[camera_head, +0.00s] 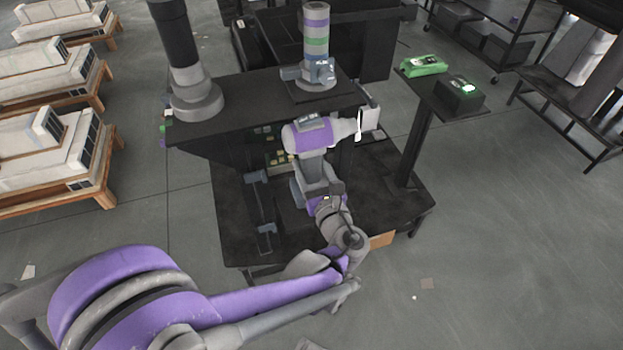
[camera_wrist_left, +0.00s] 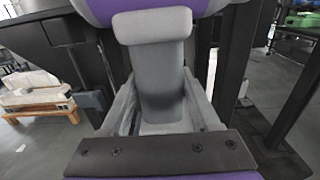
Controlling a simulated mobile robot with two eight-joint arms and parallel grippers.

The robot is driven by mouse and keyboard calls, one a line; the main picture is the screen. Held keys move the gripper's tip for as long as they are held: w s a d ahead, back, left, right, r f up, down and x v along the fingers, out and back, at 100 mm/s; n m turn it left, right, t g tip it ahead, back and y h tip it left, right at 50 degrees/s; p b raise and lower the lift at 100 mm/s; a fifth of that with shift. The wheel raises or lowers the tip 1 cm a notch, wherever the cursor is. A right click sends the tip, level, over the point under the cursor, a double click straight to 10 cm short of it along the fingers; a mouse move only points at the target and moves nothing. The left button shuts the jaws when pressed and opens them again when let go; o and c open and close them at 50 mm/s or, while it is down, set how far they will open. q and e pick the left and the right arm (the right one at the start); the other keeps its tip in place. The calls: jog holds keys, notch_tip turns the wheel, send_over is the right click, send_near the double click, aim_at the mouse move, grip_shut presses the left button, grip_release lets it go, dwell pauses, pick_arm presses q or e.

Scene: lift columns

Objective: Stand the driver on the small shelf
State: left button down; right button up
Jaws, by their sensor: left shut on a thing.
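My left arm comes in from the lower left, folds at the middle and reaches up over the dark bench. Its gripper (camera_head: 358,126) is at the bench's right end, shut on a small, pale grey thing, apparently the driver (camera_head: 371,117). The arm and the small size hide the details of the grip. The small shelf (camera_head: 418,92) is a dark plate on a post, to the right of my gripper and apart from it. The left wrist view shows mainly purple and grey arm parts; the held thing cannot be made out there. My right gripper is not in view.
On the small shelf lie a green device (camera_head: 423,65) and a black box (camera_head: 460,94) with a green top, leaving little free room. A grey column (camera_head: 183,60) and a striped column (camera_head: 316,38) stand on the dark bench (camera_head: 250,95).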

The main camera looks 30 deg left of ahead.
aim_at(313, 183)
pick_arm(q)
jog(key=shift+f+b, duration=0.75)
jog(key=shift+f, duration=1.15)
jog(key=shift+r, duration=0.1)
jog(key=c, duration=0.5)
grip_release()
jog(key=shift+f, duration=0.25)
jog(key=shift+c, duration=0.2)
jog(key=o, duration=0.4)
jog(key=shift+r, duration=0.1)
